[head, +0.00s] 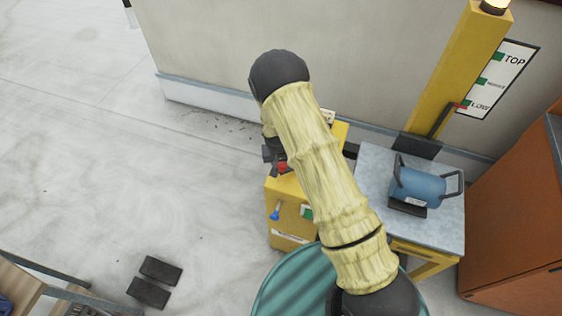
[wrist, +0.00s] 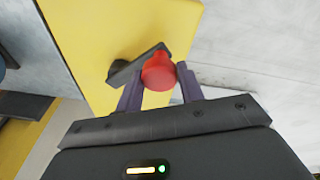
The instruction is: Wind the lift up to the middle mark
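The yellow lift mast (head: 444,75) stands by the wall, beside a board with green marks for TOP, a middle mark (head: 482,81) and LOW (head: 468,103). A red pointer (head: 460,105) sits at the LOW mark. The grey lift platform (head: 375,160) is low and carries a blue cooler unit (head: 420,187). A yellow winch box (head: 290,205) stands left of it, with a dark crank (wrist: 125,70) and red knob (wrist: 158,72). My gripper (wrist: 160,76) has its fingers close on both sides of the knob and looks shut on it. In the head view, my arm partly hides the winch.
A blue-tipped lever (head: 275,213) is on the winch box's side. A teal round top (head: 290,285) is in front. An orange-brown cabinet (head: 515,210) stands right of the platform. Dark blocks (head: 155,280) lie on the floor at left; the floor beyond is open.

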